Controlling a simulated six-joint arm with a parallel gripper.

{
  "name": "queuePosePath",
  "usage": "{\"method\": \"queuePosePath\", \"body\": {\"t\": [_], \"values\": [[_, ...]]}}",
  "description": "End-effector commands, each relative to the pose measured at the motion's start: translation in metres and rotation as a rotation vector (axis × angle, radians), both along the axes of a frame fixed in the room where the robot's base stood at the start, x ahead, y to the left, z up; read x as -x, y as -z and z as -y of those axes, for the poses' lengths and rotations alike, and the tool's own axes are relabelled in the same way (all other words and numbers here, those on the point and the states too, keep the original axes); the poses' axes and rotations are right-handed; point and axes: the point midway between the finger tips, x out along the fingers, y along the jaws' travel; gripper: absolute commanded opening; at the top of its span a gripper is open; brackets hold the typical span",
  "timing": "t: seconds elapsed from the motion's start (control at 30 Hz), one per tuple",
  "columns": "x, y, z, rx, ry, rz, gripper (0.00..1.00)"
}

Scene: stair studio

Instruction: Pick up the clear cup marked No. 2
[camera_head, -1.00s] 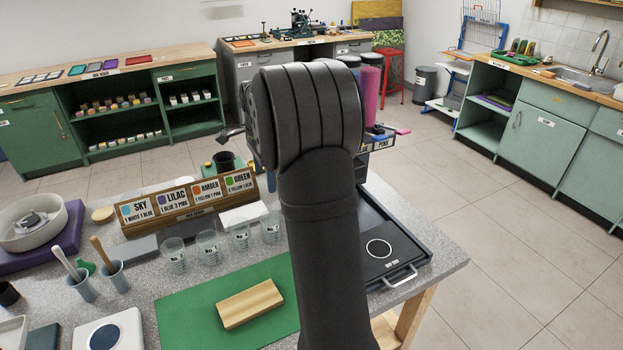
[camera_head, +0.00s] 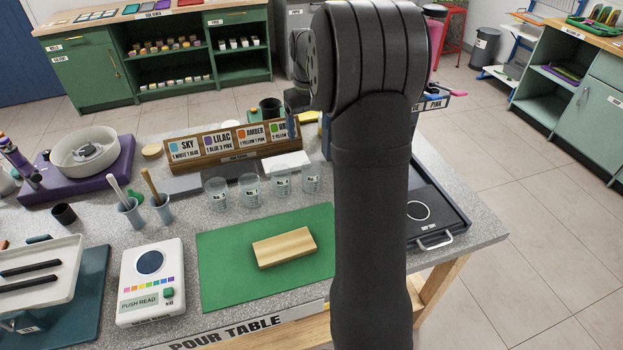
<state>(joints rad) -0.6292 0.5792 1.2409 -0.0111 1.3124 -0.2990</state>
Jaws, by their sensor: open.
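Several clear cups stand upright in a row behind the green mat: a leftmost cup (camera_head: 216,196), a second cup (camera_head: 249,191), a third cup (camera_head: 282,184) and a rightmost cup (camera_head: 312,178). Each has a small dark marking, too small to read surely, so I cannot tell which is No. 2. They look empty. My gripper (camera_head: 292,122) is partly visible left of my dark arm, by the right end of the recipe board, behind and above the cups. It is open, apart from the cups, and partly hidden by my arm.
The recipe board (camera_head: 232,158) stands behind the cups. A wooden block (camera_head: 284,248) lies on the green mat (camera_head: 222,290). A push-read device (camera_head: 152,285) and two stirrer cups (camera_head: 130,212) are at left. A black tray (camera_head: 440,215) lies right of my arm.

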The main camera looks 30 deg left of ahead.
Motion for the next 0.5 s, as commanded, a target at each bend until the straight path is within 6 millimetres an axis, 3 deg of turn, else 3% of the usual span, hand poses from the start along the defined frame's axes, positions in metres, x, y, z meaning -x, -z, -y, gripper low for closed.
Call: {"method": "queuePosePath", "body": {"t": [0.2,0.37,0.5], "values": [[0.001,0.001,-0.001,0.005,-0.305,0.001,0.8],[0.001,0.005,0.0,0.007,-0.385,0.0,0.8],[0.001,0.026,0.0,0.009,-0.391,-0.003,0.8]]}}
